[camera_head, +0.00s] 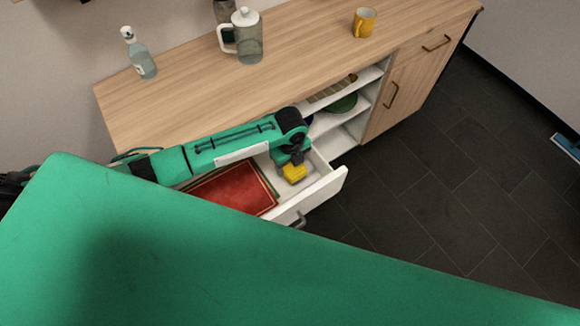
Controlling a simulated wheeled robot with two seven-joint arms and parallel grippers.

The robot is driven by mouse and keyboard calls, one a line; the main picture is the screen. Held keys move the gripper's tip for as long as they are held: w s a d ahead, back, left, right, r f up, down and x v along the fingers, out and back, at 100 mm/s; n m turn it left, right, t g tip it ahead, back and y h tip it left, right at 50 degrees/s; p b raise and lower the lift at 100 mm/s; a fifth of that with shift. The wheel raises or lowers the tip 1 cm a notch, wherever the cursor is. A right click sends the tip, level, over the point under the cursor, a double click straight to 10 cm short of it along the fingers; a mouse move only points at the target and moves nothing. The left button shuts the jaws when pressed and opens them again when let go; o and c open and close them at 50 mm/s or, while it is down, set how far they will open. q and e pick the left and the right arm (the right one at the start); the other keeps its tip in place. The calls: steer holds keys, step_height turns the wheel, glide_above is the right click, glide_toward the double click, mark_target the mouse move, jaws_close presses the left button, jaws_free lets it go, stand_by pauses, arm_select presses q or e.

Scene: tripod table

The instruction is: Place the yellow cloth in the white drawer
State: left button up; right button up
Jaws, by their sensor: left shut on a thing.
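The yellow cloth (294,173) shows as a small bunched yellow piece at the tip of my left gripper (294,164). My left gripper is shut on it and points down over the right part of the open white drawer (323,187). I cannot tell whether the cloth touches the drawer floor. My right gripper is not in view.
The wooden counter (190,95) holds a bottle (140,56), a glass pitcher (247,38) and a yellow mug (364,22). Open shelves with a green bowl (343,104) are right of the drawer. My green body covers the foreground.

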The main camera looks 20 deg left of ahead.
mark_target(290, 169)
arm_select(q)
steer(key=shift+f, duration=1.8)
steer(key=shift+f, duration=0.1)
steer(key=o, duration=1)
steer(key=shift+c, duration=0.2)
step_height(290, 169, up, 12)
steer(key=shift+r+b, duration=0.15)
steer(key=shift+b, duration=0.15)
